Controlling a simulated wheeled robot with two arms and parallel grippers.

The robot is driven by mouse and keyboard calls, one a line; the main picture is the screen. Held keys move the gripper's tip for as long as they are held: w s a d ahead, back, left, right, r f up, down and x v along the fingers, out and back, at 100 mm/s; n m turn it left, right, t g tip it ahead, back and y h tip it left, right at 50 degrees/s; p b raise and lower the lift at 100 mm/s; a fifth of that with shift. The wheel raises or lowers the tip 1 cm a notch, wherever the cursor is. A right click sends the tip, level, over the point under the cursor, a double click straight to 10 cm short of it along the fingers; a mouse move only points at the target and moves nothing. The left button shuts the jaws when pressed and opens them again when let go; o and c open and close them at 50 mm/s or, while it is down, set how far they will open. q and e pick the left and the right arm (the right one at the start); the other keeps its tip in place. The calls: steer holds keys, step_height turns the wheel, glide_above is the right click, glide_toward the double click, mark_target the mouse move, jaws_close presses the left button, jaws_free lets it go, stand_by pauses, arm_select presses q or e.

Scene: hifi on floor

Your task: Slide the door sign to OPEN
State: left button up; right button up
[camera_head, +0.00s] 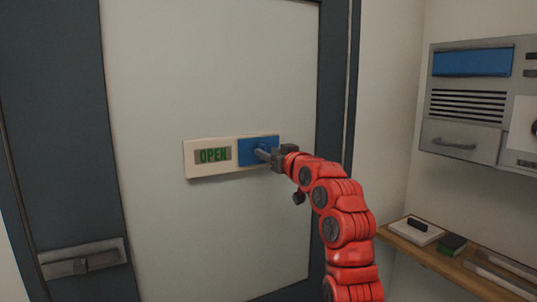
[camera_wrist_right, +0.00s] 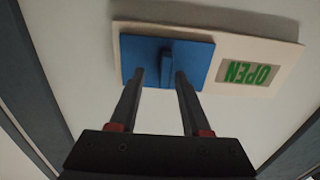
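The door sign (camera_head: 188,160) is a cream plate on the pale door. Green OPEN lettering (camera_head: 213,155) shows in its left window, and a blue slider (camera_head: 262,146) covers its right part. The right wrist view shows the sign upside down, with the lettering (camera_wrist_right: 244,73) at right and the slider (camera_wrist_right: 200,58) at left. A small blue upright handle (camera_wrist_right: 166,68) sticks out of the slider. My right gripper (camera_head: 262,154) is at the slider. Its two fingers (camera_wrist_right: 160,78) are apart, with the handle between their tips; contact is not clear. My left gripper is not in view.
The door (camera_head: 160,70) has a dark frame and a grey latch (camera_head: 85,259) at lower left. At right, a grey wall unit (camera_head: 470,100) hangs above a wooden shelf (camera_head: 420,251) holding several small items. The door face around the sign is clear.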

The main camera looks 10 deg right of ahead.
steer(key=shift+a, duration=0.15)
steer(key=b+v, duration=0.6)
steer(key=v, duration=1.1)
steer(key=shift+s, duration=0.15)
